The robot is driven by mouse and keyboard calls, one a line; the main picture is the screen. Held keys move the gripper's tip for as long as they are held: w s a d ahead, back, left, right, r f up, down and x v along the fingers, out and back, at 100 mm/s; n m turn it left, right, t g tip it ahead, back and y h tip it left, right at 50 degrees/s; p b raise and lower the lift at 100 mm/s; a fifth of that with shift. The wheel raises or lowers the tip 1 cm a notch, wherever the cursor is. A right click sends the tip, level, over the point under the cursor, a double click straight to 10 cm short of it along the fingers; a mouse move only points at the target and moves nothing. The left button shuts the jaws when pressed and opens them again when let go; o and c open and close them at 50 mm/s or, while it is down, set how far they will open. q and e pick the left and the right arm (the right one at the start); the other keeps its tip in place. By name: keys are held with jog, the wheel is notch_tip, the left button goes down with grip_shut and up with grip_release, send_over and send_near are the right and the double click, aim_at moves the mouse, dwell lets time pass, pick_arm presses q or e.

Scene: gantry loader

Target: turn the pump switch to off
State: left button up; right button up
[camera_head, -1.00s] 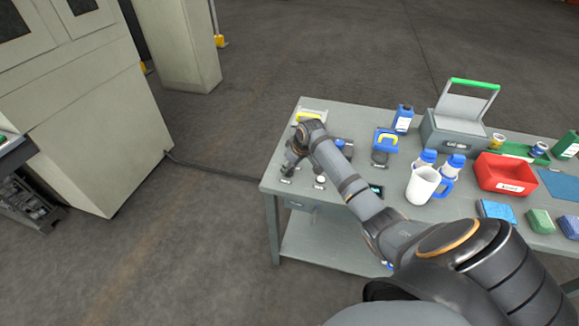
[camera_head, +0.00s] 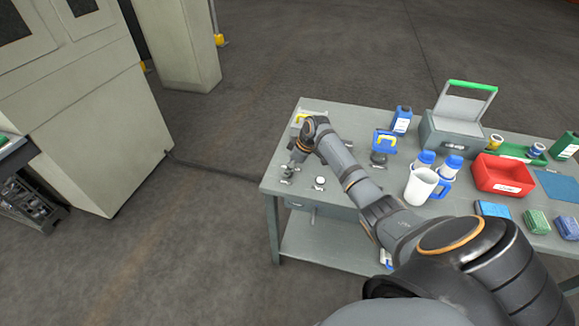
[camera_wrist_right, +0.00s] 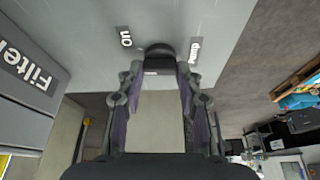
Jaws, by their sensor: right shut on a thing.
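The pump switch is a dark knob (camera_wrist_right: 160,57) on the grey table, seen in the right wrist view between the fingertips of my right gripper (camera_wrist_right: 157,75). The gripper is shut on the knob, with a finger on either side. A small label reading "on" (camera_wrist_right: 125,37) lies to the left of the knob, and a "Pump" label (camera_wrist_right: 195,50) lies to its right. In the head view my right gripper (camera_head: 290,170) is at the table's front left corner, and it and the wrist largely hide the knob. The knob's exact pointing direction is unclear. My left gripper is out of view.
Beside the gripper is a round white-topped knob (camera_head: 320,183) on the table (camera_head: 335,222). A "Filter" label (camera_wrist_right: 28,65) shows in the wrist view. A white jug (camera_head: 421,186), a red bin (camera_head: 502,172) and a grey toolbox (camera_head: 459,128) stand farther right.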

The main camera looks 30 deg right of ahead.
jog(key=n+y+b, duration=0.1)
jog(key=n, duration=0.2)
jog(key=shift+w+f+n+g+b, duration=0.1)
jog(key=shift+f+n+g+b, duration=0.05)
jog(key=shift+n+g+b, duration=0.2)
jog(key=shift+d+n+g+y+b, duration=0.1)
jog(key=shift+n+g+y+b, duration=0.45)
jog(key=shift+n+b, duration=0.8)
jog(key=shift+n+h, duration=0.25)
jog(key=shift+n, duration=0.15)
jog(key=o, duration=1.1)
jog(key=shift+o, duration=0.2)
jog(key=v, duration=1.2)
jog(key=shift+w, duration=0.2)
